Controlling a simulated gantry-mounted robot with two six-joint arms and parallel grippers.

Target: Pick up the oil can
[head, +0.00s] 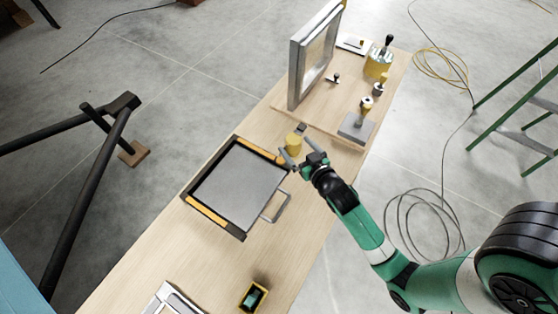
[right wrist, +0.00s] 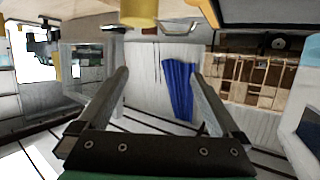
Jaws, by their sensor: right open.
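A small yellow can (head: 293,144) with a dark top, which looks like the oil can, stands on the wooden workbench (head: 240,275) beside the far corner of a black-and-yellow tray. My right gripper (head: 299,153) is open with its two fingers apart, close to the can on its near side. In the right wrist view a yellow cylinder (right wrist: 139,12), apparently the same can, shows at the top edge, beyond the open fingertips and partly cut off. Nothing is between the fingers. I cannot tell whether a finger touches the can. My left gripper is not in view.
The tray (head: 213,213) with a metal handle (head: 275,207) lies left of my right gripper.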

